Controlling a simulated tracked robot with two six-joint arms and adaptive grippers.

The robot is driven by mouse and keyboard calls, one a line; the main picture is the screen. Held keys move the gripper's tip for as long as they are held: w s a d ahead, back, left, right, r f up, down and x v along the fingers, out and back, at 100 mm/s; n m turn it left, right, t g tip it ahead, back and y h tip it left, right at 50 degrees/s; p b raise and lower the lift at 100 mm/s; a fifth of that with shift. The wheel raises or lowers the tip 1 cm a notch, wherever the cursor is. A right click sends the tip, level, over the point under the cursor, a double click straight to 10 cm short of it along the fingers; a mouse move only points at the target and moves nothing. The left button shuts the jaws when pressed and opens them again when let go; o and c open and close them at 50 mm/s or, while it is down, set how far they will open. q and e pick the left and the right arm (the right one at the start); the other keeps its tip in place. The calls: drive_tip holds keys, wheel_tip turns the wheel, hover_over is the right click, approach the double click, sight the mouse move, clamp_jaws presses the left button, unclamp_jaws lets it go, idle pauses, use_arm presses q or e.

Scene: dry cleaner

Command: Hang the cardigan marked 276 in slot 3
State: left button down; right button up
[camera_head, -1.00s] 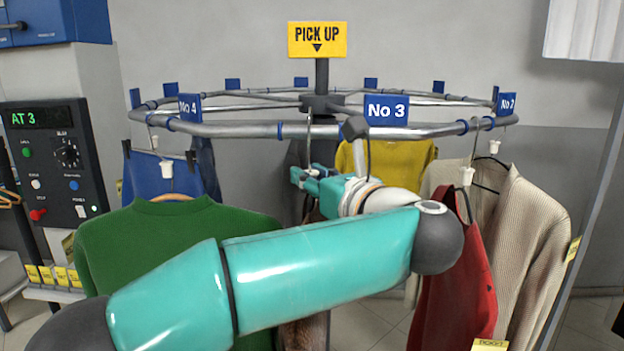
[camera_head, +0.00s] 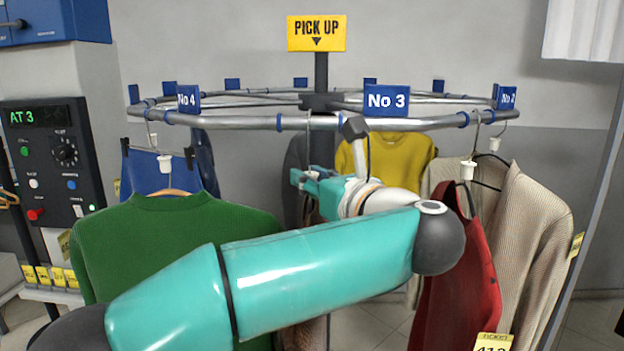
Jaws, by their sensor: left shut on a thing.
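The slot 3 sign (camera_head: 386,101), reading "No 3", hangs on the front of the round rail (camera_head: 240,121). My left gripper (camera_head: 306,181) is just below the rail, left of that sign, shut on a hanger (camera_head: 309,150) whose hook reaches up to the rail. I cannot tell whether the hook rests on the rail. Part of a brownish garment (camera_head: 305,335) shows below my left arm; the arm hides most of it. No tag reading 276 is visible, so I cannot confirm that it is the cardigan. My right gripper is not in view.
A green sweater (camera_head: 165,235) hangs at the left near slot 4. A red garment (camera_head: 462,275) and a beige cardigan (camera_head: 540,235) hang at the right near slot 2. A yellow top (camera_head: 400,155) hangs behind. The control panel (camera_head: 55,160) reads "AT 3".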

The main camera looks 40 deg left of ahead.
use_arm(q)
drive_tip(key=shift+f+b, duration=0.15)
drive_tip(key=shift+b, duration=0.45)
idle(0.7)
idle(0.3)
drive_tip(key=c, duration=0.9)
unclamp_jaws()
drive_tip(key=shift+o, duration=0.2)
drive_tip(key=v, duration=1.2)
